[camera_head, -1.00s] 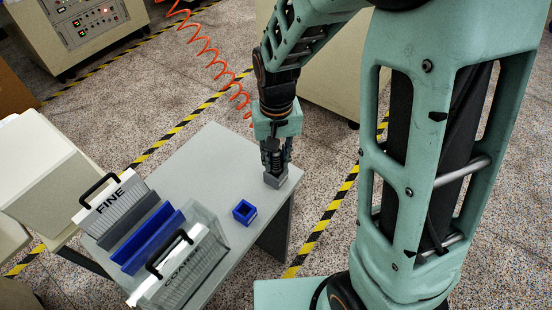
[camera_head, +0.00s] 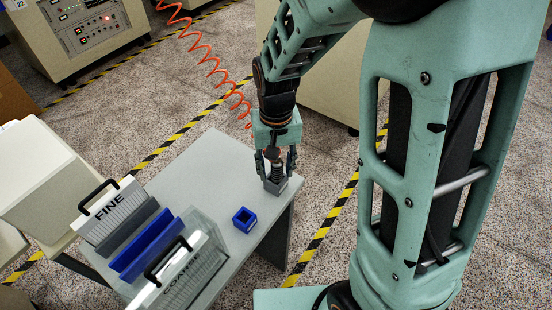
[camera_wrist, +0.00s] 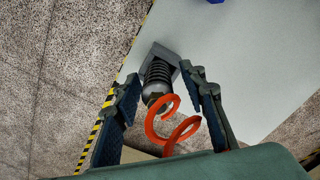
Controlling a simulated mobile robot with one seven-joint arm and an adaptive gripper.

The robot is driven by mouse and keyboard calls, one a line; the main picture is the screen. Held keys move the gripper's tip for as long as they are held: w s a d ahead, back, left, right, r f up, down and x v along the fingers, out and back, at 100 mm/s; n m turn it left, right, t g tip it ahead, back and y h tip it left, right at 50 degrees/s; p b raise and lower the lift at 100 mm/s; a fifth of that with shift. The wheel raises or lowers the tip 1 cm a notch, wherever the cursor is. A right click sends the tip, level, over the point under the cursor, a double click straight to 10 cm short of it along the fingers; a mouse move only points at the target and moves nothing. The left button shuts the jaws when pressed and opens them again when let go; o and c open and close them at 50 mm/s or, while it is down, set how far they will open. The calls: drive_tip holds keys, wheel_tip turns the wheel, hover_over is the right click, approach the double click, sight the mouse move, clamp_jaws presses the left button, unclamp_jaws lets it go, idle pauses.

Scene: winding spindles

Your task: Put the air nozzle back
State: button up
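The air nozzle (camera_wrist: 158,80), dark and ribbed with an orange coiled hose (camera_wrist: 170,122) at its near end, stands in a small grey block holder (camera_head: 276,185) at the right corner of the grey table. The holder's edge also shows in the wrist view (camera_wrist: 162,54). My gripper (camera_head: 277,163) is above the holder with its fingers spread either side of the nozzle. In the wrist view my gripper (camera_wrist: 162,88) shows clear gaps between both fingers and the nozzle. How deep the nozzle sits in the holder is hard to tell.
A blue square block (camera_head: 244,219) lies on the table (camera_head: 207,165) left of the holder. Bins labelled FINE (camera_head: 112,208) and COARSE (camera_head: 182,278), with blue and grey dividers (camera_head: 145,245) between, fill the table's left part. The orange hose (camera_head: 205,62) runs up behind.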

wheel_tip(320, 180, up, 13)
drive_tip(key=shift+f, duration=0.15)
idle(0.4)
